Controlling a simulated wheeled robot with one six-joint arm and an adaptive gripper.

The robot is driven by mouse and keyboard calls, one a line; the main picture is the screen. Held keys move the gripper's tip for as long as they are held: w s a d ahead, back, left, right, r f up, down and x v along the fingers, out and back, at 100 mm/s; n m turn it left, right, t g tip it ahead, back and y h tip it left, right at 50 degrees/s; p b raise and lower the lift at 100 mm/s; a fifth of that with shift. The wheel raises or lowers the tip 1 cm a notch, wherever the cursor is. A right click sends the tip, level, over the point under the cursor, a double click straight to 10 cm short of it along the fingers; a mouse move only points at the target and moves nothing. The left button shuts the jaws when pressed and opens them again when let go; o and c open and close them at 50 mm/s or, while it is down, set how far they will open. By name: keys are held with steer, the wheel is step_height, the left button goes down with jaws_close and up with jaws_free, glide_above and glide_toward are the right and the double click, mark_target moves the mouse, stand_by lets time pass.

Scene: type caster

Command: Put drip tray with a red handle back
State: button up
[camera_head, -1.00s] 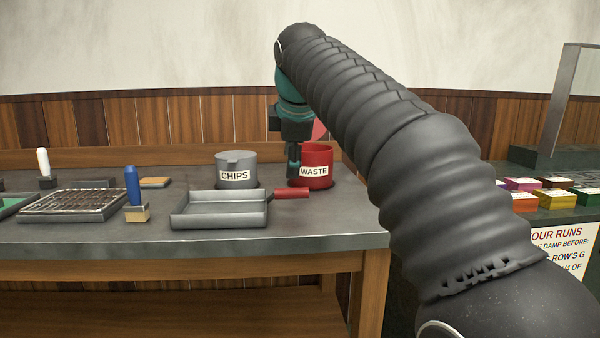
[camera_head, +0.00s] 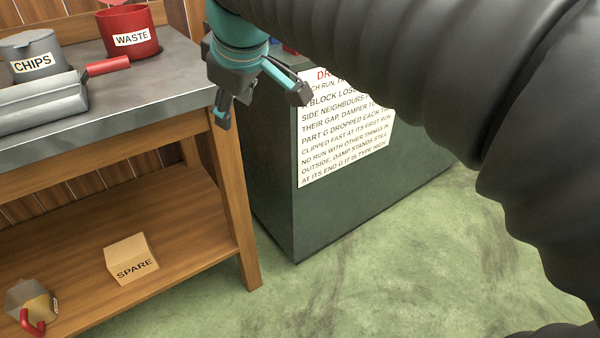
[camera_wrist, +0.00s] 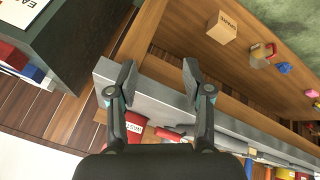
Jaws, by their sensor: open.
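The grey drip tray (camera_head: 38,103) with its red handle (camera_head: 108,67) lies on the bench top at the left in the head view, its left part cut off by the frame. The handle points right, in front of the red WASTE pot. My gripper (camera_head: 262,108) is open and empty. It hangs off the right end of the bench, apart from the tray, in front of the dark green cabinet.
The grey CHIPS pot (camera_head: 33,57) and red WASTE pot (camera_head: 130,32) stand behind the tray. A SPARE box (camera_head: 131,260) and a red-handled can (camera_head: 32,305) sit on the lower shelf (camera_head: 180,235). A green cabinet (camera_head: 275,180) with a notice stands at right. Floor in front is clear.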

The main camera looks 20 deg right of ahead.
steer(key=s+d+f+m, duration=0.3)
steer(key=s+f+m, duration=0.1)
steer(key=s+f, duration=0.3)
steer(key=s+d+f+m, duration=0.4)
steer(key=s+f, duration=0.3)
steer(key=f, duration=0.3)
steer(key=shift+s+f+m+g+h, duration=0.3)
steer(key=shift+s+m+h, duration=0.1)
